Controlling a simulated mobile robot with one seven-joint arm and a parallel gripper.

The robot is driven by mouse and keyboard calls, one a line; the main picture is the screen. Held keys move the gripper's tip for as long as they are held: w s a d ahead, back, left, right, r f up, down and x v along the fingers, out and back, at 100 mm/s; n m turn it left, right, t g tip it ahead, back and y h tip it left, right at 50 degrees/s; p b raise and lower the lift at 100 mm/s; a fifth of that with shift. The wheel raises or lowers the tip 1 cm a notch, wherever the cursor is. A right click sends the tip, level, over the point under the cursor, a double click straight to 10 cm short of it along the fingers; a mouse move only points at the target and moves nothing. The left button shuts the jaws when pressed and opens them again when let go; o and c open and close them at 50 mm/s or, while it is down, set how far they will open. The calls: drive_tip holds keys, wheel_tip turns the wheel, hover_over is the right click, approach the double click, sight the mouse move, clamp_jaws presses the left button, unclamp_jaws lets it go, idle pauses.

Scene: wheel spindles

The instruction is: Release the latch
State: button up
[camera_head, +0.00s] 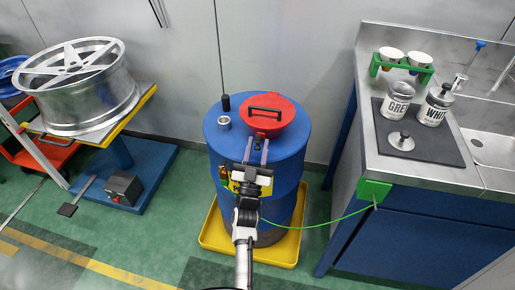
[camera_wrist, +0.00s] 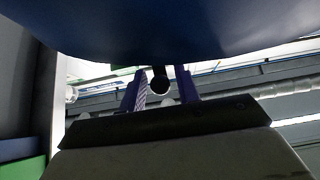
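The blue drum (camera_head: 290,150) stands upright with a red lid (camera_head: 281,117) on its top; the lid has a black handle (camera_head: 265,113). A small dark part, likely the latch (camera_head: 259,141), sits at the lid's near edge. My gripper (camera_head: 257,145) reaches up to it from the front, its two purple fingers apart, one on each side. In the wrist view a black round-ended latch (camera_wrist: 159,84) hangs below the blue drum (camera_wrist: 165,30), between the open fingers (camera_wrist: 160,88). Narrow gaps seem to show on both sides of it.
The drum stands in a yellow tray (camera_head: 213,236). A steel counter (camera_head: 440,180) with tins and a green rack (camera_head: 400,68) is at right; a green cable (camera_head: 325,223) runs from it toward the drum. A wheel rim (camera_head: 80,90) rests on a stand at left.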

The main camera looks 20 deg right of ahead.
drive_tip(key=shift+o, duration=0.2)
drive_tip(key=shift+f, duration=0.1)
drive_tip(key=b+v, duration=0.2)
drive_tip(key=v, duration=0.5)
drive_tip(key=shift+s, duration=0.2)
drive_tip(key=shift+a+f, duration=0.1)
drive_tip(key=shift+f, duration=0.05)
